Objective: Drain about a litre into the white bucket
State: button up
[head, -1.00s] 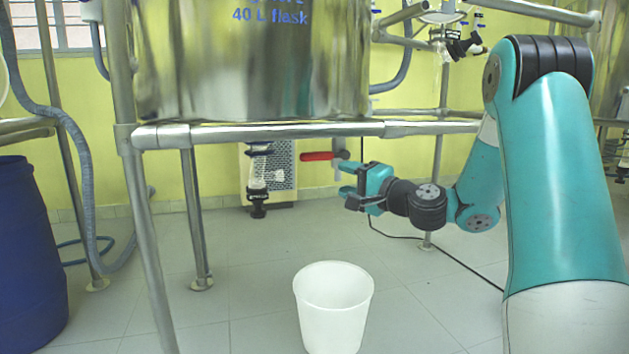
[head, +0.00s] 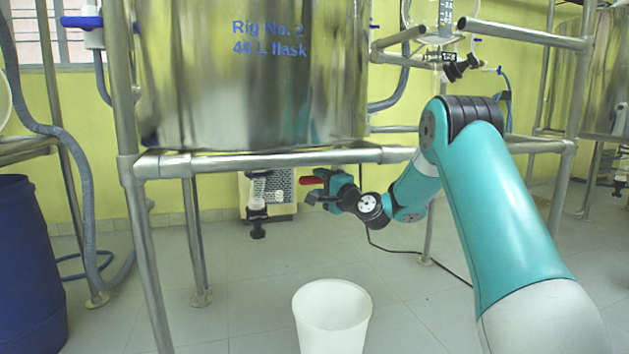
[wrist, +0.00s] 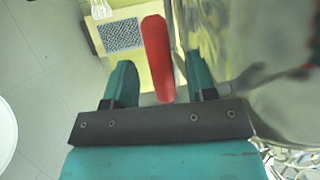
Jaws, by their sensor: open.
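The white bucket (head: 332,318) stands upright on the floor, below and in front of the vessel; its rim edge also shows at the left of the wrist view (wrist: 5,135). The drain outlet (head: 257,212), clear with a black tip, hangs under the large steel vessel (head: 255,80), to the left of my gripper. The red valve handle (head: 314,180) lies at my gripper. In the wrist view the red handle (wrist: 157,58) lies between the two open fingers of my gripper (wrist: 162,85). I cannot tell whether either finger touches it.
A steel tube frame (head: 260,161) surrounds the vessel, with a horizontal bar just above my gripper. A blue drum (head: 28,270) stands at the far left near a grey hose (head: 85,180). A pale unit with a grille (head: 280,188) is behind the outlet. Floor around the bucket is clear.

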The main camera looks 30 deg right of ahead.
jog(key=shift+w+a+r, duration=0.1)
jog(key=shift+w, duration=0.55)
jog(key=shift+w+a+r, duration=0.1)
jog(key=shift+w, duration=0.55)
grip_shut()
